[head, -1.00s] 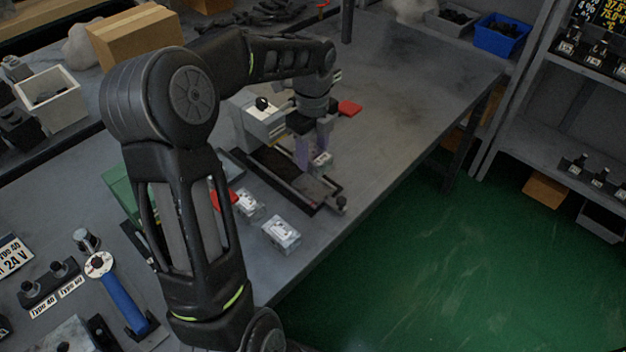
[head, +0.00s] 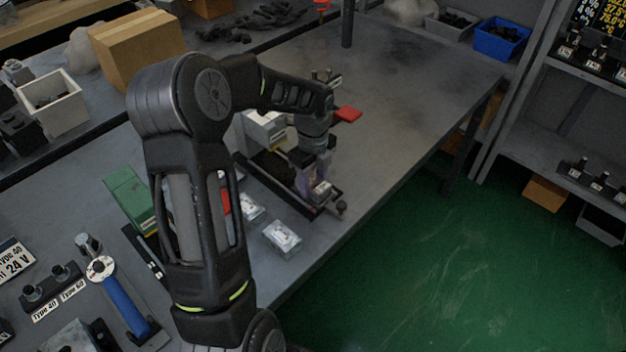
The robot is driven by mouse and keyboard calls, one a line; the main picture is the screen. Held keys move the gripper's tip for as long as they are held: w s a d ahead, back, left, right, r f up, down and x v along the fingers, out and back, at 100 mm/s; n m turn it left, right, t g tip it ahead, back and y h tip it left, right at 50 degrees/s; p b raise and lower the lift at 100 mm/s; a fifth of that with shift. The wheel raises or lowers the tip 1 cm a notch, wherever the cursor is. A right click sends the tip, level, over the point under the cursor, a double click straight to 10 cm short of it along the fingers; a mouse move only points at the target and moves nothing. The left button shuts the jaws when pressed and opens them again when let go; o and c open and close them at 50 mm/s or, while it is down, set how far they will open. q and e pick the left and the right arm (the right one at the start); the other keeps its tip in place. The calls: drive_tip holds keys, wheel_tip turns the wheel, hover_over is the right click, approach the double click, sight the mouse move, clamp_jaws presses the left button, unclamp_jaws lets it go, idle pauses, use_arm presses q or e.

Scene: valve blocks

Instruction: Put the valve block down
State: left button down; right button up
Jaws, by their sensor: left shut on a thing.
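My left gripper (head: 312,180) points down over the near right end of a dark fixture (head: 335,196) on the grey table. It is shut on a small pale silver valve block (head: 322,188), which shows between and in front of the purplish fingers. The block is at or just above the fixture; I cannot tell whether it touches. Two similar valve blocks lie on the table, one near the front edge (head: 282,238) and one behind my forearm (head: 252,208). My right gripper is not in view.
A white box-like unit (head: 262,130) stands behind the fixture, with a red piece (head: 347,114) beyond. A green box (head: 128,197) and a blue-handled tool (head: 122,303) are at the left. Shelves (head: 560,150) stand at the right.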

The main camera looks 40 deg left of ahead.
sight(313, 181)
use_arm(q)
drive_tip(key=shift+s+f+b, duration=0.1)
drive_tip(key=shift+f+b, duration=0.25)
drive_tip(key=shift+f, duration=0.05)
drive_tip(key=c, duration=1.1)
unclamp_jaws()
drive_tip(key=shift+s+d, duration=0.1)
drive_tip(key=shift+c, duration=0.2)
drive_tip(key=o, duration=0.4)
drive_tip(key=shift+f, duration=0.25)
drive_tip(key=shift+s, duration=0.1)
drive_tip(key=shift+r+p, duration=0.35)
drive_tip(key=shift+r, duration=0.25)
drive_tip(key=r, duration=1.2)
drive_tip(key=shift+w+r+b, duration=0.1)
drive_tip(key=shift+w+b, duration=0.15)
drive_tip(key=shift+b, duration=0.1)
